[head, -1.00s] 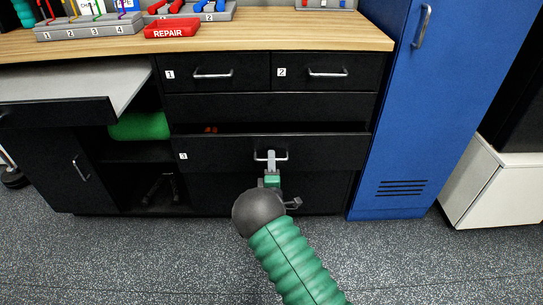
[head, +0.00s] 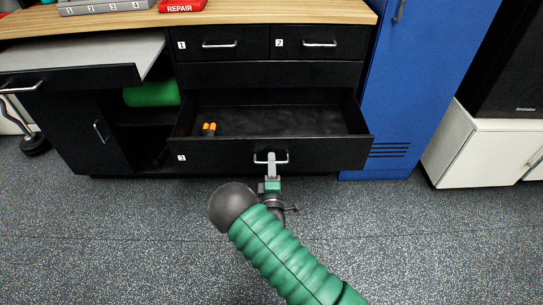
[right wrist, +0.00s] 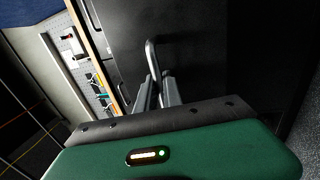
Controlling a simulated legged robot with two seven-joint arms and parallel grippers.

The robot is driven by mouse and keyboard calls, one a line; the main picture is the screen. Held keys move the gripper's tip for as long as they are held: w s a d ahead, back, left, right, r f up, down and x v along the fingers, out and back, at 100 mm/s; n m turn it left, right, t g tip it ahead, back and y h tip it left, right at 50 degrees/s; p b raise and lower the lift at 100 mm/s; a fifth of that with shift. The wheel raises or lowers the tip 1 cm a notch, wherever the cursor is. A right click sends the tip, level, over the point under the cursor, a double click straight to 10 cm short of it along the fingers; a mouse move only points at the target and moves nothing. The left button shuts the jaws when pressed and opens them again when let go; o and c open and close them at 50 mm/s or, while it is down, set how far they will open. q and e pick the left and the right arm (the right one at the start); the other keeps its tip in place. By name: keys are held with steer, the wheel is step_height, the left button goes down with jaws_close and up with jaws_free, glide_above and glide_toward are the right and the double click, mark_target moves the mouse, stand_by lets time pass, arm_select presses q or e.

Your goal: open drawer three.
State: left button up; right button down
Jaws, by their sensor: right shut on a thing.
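Drawer three (head: 325,154), black with a small white label "3", stands well pulled out from the cabinet, and its inside shows. Its silver bar handle (head: 285,158) is at the middle of its front. My right gripper (head: 271,164) is shut on this handle. In the right wrist view the fingers (right wrist: 158,93) close around the handle bar (right wrist: 151,58). A small orange and dark object (head: 209,129) lies in the drawer at the left. My left gripper is not in view.
Drawers one (head: 219,43) and two (head: 319,42) above are closed. A grey-topped pull-out shelf (head: 90,55) juts out at the left. A blue locker (head: 425,80) and a white cabinet (head: 468,150) stand at the right. The speckled floor in front is clear.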

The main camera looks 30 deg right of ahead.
steer(key=shift+s+a+f, duration=0.2)
steer(key=shift+a, duration=0.15)
steer(key=c, duration=1.8)
jaws_free()
steer(key=shift+f, duration=0.1)
steer(key=shift+o, duration=0.2)
steer(key=p+v, duration=0.5)
steer(key=v, duration=1.1)
steer(key=shift+s+a, duration=0.3)
